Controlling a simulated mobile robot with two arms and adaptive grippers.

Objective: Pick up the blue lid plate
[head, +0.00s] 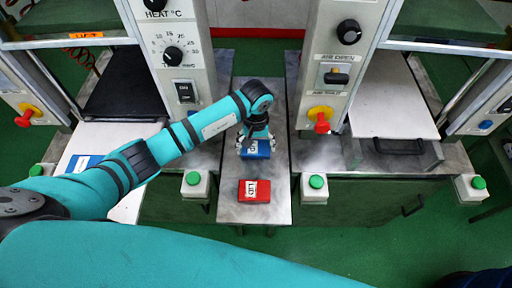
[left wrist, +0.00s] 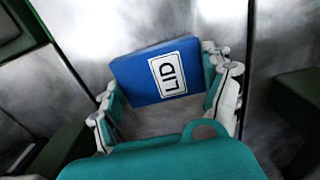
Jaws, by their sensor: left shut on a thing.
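The blue lid plate (head: 262,151) is on the narrow metal table between the two machines, with a white label on it. In the left wrist view the blue lid plate (left wrist: 140,80) shows its "LID" label and sits between the fingers. My left gripper (head: 256,143) is over the plate from above and shut on it; its fingers (left wrist: 168,92) are on both sides of the plate. I cannot tell whether the plate is clear of the table. My right gripper is not in view.
A red lid plate (head: 254,190) lies nearer on the same metal table (head: 280,208). Machine columns with knobs stand on both sides. Green buttons (head: 193,179) and (head: 316,182) on boxes flank the table. Another blue labelled piece (head: 80,163) lies at the left on a white surface.

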